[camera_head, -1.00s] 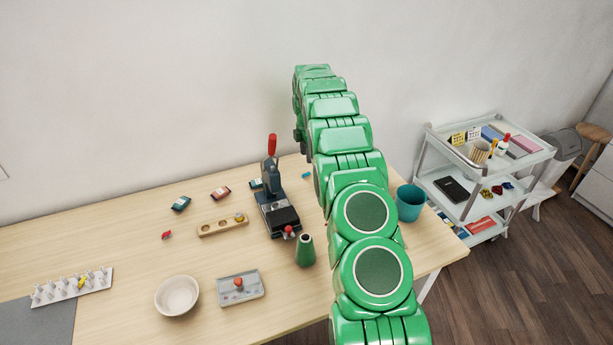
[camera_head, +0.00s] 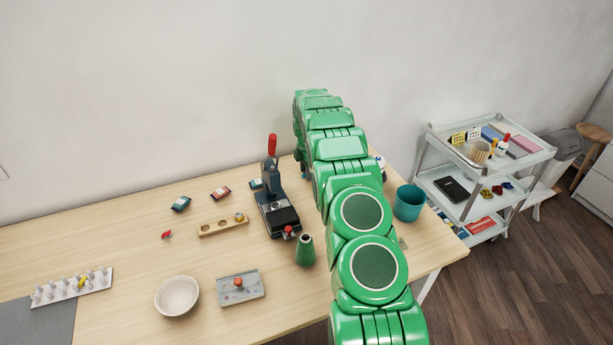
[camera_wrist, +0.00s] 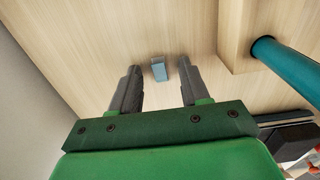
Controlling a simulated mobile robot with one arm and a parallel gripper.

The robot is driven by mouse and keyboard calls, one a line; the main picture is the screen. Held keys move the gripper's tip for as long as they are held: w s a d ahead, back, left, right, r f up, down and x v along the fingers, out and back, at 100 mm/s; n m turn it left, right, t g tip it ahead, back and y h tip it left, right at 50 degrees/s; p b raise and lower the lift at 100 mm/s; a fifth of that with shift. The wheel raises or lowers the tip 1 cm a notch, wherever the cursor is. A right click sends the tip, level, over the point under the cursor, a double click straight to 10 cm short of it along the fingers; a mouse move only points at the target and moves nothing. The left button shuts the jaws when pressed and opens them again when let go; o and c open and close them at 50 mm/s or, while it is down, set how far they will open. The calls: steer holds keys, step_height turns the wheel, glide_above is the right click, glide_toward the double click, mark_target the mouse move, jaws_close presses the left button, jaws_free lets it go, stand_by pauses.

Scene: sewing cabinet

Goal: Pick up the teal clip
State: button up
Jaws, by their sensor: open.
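The teal clip (camera_wrist: 159,68) lies on the light wooden table, seen in the wrist view as a small blue-teal block. My gripper (camera_wrist: 160,72) is open, with one dark finger on each side of the clip and visible gaps between. The clip sits around the line of the fingertips; I cannot tell how far above the table the tips are. In the head view my gripper (camera_head: 304,170) is low near the table's back edge, right of the black press, and the clip is hidden there.
The black press (camera_head: 277,208) with a red handle stands left of my gripper. A teal cup (camera_head: 409,202) stands right of my arm. In the wrist view a teal rod (camera_wrist: 285,68) on a wooden block is close on the right.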

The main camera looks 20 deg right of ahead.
jaws_close()
stand_by(0.5)
steer(key=shift+r, duration=1.4)
steer(key=shift+s+r, duration=0.1)
steer(key=shift+r, duration=0.2)
steer(key=s+a+r, duration=0.3)
steer(key=s+r, duration=0.6)
steer(key=s, duration=0.4)
steer(key=shift+s+a+r, duration=0.2)
steer(key=shift+a+r, duration=0.05)
steer(key=shift+r, duration=0.05)
